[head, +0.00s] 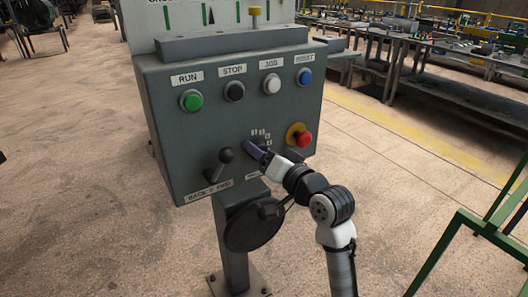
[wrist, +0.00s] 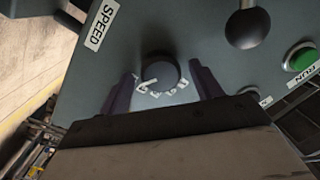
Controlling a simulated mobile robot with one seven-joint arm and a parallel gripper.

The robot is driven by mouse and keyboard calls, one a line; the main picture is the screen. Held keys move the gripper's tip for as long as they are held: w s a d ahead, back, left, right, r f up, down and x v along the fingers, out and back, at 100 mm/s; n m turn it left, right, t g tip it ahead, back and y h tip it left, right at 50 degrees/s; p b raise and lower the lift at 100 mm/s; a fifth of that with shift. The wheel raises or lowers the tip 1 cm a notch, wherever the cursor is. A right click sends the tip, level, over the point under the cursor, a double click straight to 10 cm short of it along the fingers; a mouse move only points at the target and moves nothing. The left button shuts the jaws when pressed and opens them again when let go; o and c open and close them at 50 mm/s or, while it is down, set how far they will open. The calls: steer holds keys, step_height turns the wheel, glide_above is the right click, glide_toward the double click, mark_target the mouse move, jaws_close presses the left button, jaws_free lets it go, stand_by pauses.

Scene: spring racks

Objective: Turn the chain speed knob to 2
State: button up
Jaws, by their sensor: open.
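The chain speed knob (wrist: 160,68) is a round black dial on the front of a grey-green control box (head: 180,145). A white mark on it points to the lower left in the wrist view, toward one end of a short arc of white digits (wrist: 163,92). The digits are too small to read surely. My gripper (wrist: 162,72) is open, one dark purple finger on each side of the knob, with gaps showing. In the head view my gripper (head: 256,148) is at the panel and partly hides the knob. A SPEED label (wrist: 101,24) is near it.
Above the knob are green RUN (head: 191,100), black STOP (head: 234,91), white (head: 271,84) and blue (head: 304,76) buttons. A red stop button (head: 304,139) is close on the right. A black lever (head: 223,165) stands out at the lower left.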

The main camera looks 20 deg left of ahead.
steer(key=c, duration=1)
steer(key=shift+n+b, duration=0.3)
steer(key=shift+b, duration=0.05)
steer(key=shift+s+a+r+n+t+h+b, duration=0.1)
steer(key=shift+n+h+b, duration=0.15)
steer(key=shift+n+b, duration=2.1)
steer(key=shift+s+f+n+t+h+b, duration=0.1)
steer(key=shift+n+h+b, duration=0.2)
steer(key=shift+n+b, duration=2.05)
steer(key=shift+a+r+n+t+h+b, duration=0.2)
steer(key=shift+n+b, duration=1.05)
steer(key=shift+n, duration=2.15)
steer(key=shift+d, duration=0.15)
